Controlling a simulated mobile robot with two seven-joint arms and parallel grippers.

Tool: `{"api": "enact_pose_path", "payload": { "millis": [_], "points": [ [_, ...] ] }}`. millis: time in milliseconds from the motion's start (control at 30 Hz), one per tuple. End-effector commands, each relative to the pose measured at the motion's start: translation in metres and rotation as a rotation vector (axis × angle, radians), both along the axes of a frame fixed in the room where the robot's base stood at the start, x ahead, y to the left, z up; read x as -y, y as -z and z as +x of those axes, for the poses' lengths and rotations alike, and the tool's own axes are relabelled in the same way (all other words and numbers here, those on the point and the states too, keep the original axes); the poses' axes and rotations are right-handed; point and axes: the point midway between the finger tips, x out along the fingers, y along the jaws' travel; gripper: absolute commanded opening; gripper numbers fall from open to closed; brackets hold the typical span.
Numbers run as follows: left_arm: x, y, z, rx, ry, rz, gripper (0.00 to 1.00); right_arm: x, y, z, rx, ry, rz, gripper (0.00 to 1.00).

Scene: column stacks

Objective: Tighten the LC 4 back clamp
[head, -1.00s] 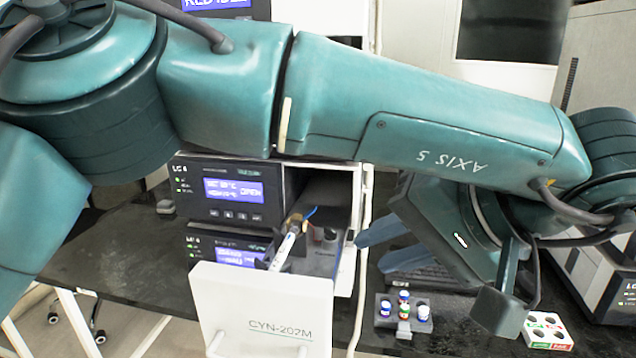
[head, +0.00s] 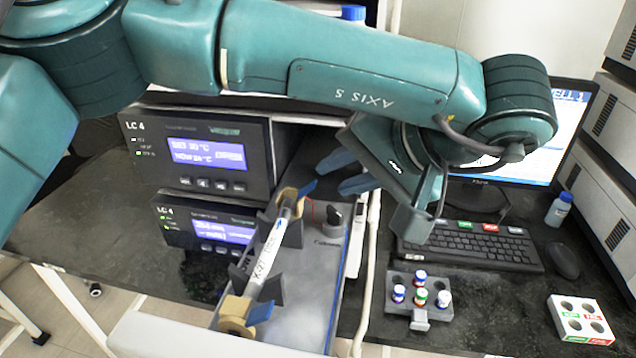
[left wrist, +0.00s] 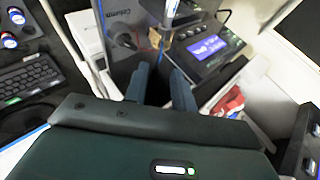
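A white column (head: 265,255) lies in the open drawer (head: 310,305) of the LC 4 unit (head: 210,150). The back clamp (head: 290,198), tan with a blue lever (head: 307,187), is at its far end. The front clamp (head: 238,315), also tan with a blue lever, is at the near end. My left gripper (head: 345,178) is open and empty, just right of the back clamp and apart from it. In the left wrist view, the fingers (left wrist: 161,85) are apart, with a tan clamp part (left wrist: 155,38) ahead of them. My right gripper is in neither view.
Another LC 4 unit (head: 205,222) sits below. To the right are a keyboard (head: 475,245), a rack of capped vials (head: 405,310), a white block (head: 582,320) and a monitor (head: 565,120).

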Motion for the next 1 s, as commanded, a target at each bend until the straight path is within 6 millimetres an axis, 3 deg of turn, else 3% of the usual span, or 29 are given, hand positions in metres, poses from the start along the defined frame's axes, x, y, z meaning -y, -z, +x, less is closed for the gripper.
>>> {"api": "enact_pose_path", "payload": {
  "millis": [100, 300, 700, 1000],
  "points": [
    [-0.014, 0.017, 0.012, -0.005, 0.000, -0.001, 0.26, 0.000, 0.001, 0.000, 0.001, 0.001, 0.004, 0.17],
    [-0.029, 0.033, 0.025, -0.001, -0.001, 0.000, 0.26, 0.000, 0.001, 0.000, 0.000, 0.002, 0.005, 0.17],
    [-0.033, 0.039, 0.029, 0.000, 0.001, 0.000, 0.26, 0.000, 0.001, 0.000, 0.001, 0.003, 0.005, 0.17],
    [-0.033, 0.039, 0.029, 0.000, 0.001, 0.000, 0.03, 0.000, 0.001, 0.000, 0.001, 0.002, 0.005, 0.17]
  ]
}}
